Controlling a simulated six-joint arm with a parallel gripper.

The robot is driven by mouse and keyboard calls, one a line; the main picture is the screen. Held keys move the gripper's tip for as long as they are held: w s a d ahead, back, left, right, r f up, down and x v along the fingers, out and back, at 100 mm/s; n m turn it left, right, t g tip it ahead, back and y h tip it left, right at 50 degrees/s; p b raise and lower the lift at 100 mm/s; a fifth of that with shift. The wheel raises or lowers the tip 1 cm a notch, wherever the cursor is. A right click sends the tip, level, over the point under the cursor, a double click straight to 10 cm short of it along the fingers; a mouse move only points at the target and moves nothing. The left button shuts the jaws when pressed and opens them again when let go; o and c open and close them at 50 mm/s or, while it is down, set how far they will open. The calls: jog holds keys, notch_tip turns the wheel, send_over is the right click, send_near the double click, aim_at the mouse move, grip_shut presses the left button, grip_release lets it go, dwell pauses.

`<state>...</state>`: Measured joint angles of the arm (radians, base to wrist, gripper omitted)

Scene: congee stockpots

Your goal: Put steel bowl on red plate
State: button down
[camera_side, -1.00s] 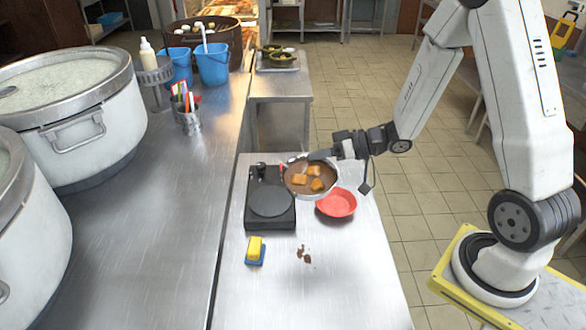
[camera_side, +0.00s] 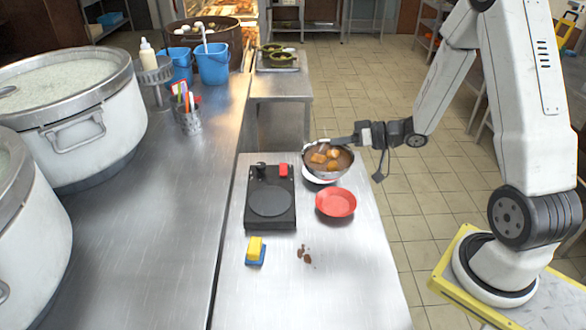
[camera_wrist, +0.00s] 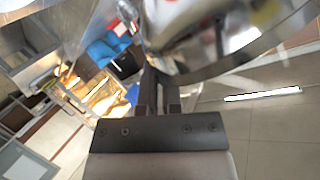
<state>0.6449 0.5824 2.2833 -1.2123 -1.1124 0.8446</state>
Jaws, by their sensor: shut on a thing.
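The steel bowl (camera_side: 320,168) holds brown stew with orange chunks. In the side view it is over a white plate (camera_side: 318,180) at the far end of the steel table; I cannot tell whether it touches that plate. My gripper (camera_side: 345,142) is shut on the bowl's far right rim. In the wrist view my gripper (camera_wrist: 160,75) closes on the shiny bowl wall (camera_wrist: 225,40). The red plate (camera_side: 336,203) lies on the table in front of the bowl, and its visible inside is empty.
A yellow and blue sponge (camera_side: 255,251) and brown spots (camera_side: 304,254) lie nearer. The near right table is clear. Large stockpots (camera_side: 75,115) stand at left.

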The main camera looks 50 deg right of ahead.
jog(key=d+m+h, duration=0.1)
jog(key=d+m, duration=0.1)
jog(key=d, duration=0.4)
jog(key=shift+s+f+t+h, duration=0.25)
jog(key=shift+s+t+h, duration=0.15)
jog(key=shift+s, duration=0.05)
jog(key=shift+f, duration=0.15)
jog(key=shift+f, duration=6.9)
jog(key=shift+f, duration=0.4)
jog(key=c, duration=0.7)
grip_release()
jog(key=shift+c, duration=0.3)
